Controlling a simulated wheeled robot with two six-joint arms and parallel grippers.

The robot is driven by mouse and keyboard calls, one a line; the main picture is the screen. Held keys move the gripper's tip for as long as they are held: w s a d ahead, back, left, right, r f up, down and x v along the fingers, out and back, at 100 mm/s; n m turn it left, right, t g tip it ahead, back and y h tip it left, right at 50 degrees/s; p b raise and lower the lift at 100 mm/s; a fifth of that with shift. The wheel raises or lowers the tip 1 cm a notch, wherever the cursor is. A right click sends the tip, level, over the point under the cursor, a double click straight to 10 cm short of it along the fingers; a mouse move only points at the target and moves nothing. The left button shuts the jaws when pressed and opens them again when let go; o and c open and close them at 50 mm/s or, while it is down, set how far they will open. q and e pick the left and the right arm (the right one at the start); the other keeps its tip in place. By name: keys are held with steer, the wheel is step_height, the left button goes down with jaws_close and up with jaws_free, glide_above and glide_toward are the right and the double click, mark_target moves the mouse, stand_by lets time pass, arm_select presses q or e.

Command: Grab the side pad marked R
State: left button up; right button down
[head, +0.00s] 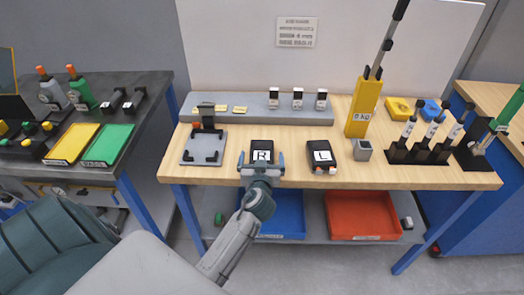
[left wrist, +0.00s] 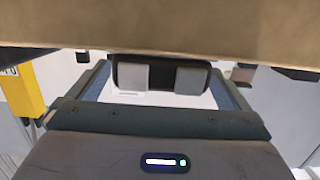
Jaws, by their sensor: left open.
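The side pad marked R (head: 262,156) is a black block with a white label, lying near the front edge of the wooden table. My left gripper (head: 262,166) is open at the pad's front side, with one finger toward each side of it. In the left wrist view, a dark block with two light grey blocks (left wrist: 162,77) shows between the open fingers; its label is not visible there. I cannot tell whether the fingers touch the pad. A similar pad marked L (head: 321,156) lies to the right, apart from the gripper. My right gripper is not in view.
The wooden table (head: 224,176) has a grey plate with black brackets (head: 205,146) at left. A small grey cup (head: 362,150), a yellow lever block (head: 364,108) and black tool stands (head: 432,152) are at right. Blue (head: 287,215) and red (head: 362,215) bins sit below.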

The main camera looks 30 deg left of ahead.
arm_select(q)
steer(key=shift+x, duration=0.95)
steer(key=shift+s+d, duration=0.1)
steer(key=shift+c, duration=0.7)
steer(key=c, duration=1.2)
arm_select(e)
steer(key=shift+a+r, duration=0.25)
arm_select(q)
steer(key=shift+o, duration=0.2)
